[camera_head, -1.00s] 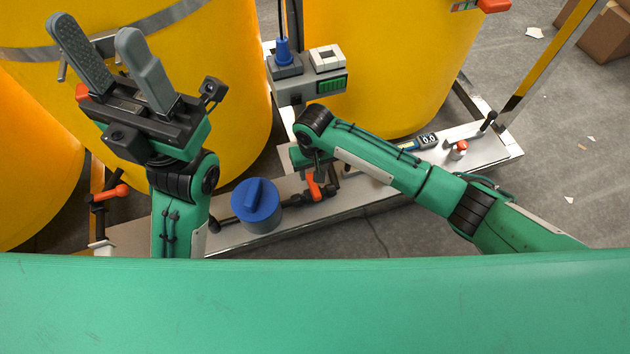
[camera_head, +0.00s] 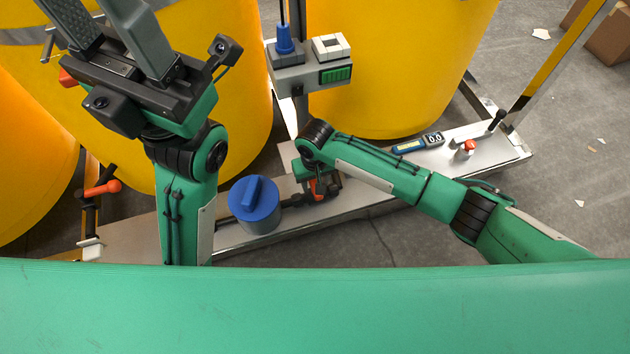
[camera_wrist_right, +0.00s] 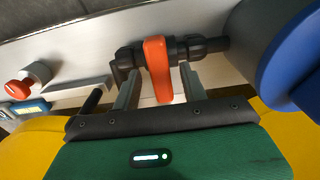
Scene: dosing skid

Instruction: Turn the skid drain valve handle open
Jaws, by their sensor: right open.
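An orange valve handle (camera_wrist_right: 157,68) sits on a dark pipe fitting, in the right wrist view. It points toward my right gripper (camera_wrist_right: 160,92), whose two grey fingers are apart, one on each side of the handle. I see a gap to the handle on both sides. In the head view the handle (camera_head: 316,189) is mostly covered by my right gripper (camera_head: 322,186) and wrist. My left gripper (camera_head: 115,30) is raised at the upper left, with its fingers apart and empty, and its fingertips cut off by the picture edge.
A blue-capped grey cylinder (camera_head: 255,206) stands beside the valve on the metal skid (camera_head: 300,222). Another orange handle (camera_head: 103,188) is at the left. A grey box with a green display (camera_head: 335,75), a red button (camera_head: 470,147) and yellow tanks (camera_head: 390,60) stand around.

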